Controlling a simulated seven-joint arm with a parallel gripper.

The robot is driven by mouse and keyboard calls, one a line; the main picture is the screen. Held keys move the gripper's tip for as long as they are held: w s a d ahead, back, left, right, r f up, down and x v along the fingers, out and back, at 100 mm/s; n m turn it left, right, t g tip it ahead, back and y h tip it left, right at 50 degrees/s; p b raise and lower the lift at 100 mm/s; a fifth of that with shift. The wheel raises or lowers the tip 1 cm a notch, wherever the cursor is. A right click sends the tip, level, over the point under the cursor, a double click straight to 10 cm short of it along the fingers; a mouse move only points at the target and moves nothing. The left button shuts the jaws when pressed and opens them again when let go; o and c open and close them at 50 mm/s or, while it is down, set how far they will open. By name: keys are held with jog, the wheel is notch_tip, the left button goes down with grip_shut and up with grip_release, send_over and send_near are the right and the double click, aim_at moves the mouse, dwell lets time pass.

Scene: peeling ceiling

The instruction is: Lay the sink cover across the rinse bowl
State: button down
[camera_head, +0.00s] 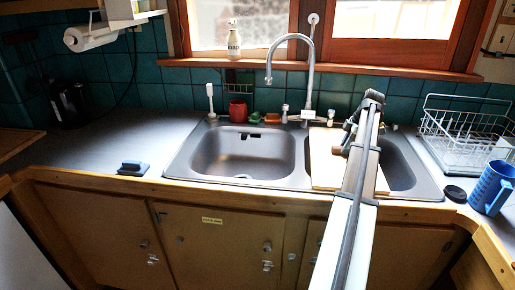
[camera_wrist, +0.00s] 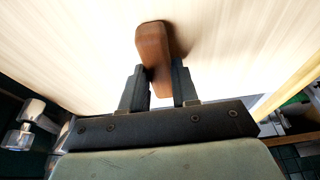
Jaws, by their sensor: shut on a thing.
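The sink cover is a pale wooden board (camera_head: 324,163) with a brown handle (camera_wrist: 153,45). In the head view it lies over the divider and the left part of the rinse bowl (camera_head: 398,168), the smaller bowl on the right. The right part of that bowl is uncovered. My gripper (camera_wrist: 160,84) is shut on the brown handle, one finger on each side. In the head view my gripper (camera_head: 343,140) is above the board, and my arm hides the board's right part. I cannot tell whether the board touches the sink or hangs just above it.
The larger bowl (camera_head: 245,152) at left is empty. The tap (camera_head: 309,75) rises behind the divider. A wire dish rack (camera_head: 465,130), blue mug (camera_head: 490,187) and dark round item (camera_head: 455,193) stand at right. A red cup (camera_head: 238,110) and blue brush (camera_head: 133,168) are to the left.

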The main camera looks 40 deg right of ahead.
jog(key=shift+s+d, duration=3.15)
jog(key=shift+d, duration=0.1)
jog(key=s+d, duration=0.3)
jog(key=shift+s+d, duration=0.25)
jog(key=shift+s, duration=0.1)
jog(key=shift+f, duration=0.3)
jog(key=c, duration=0.8)
grip_release()
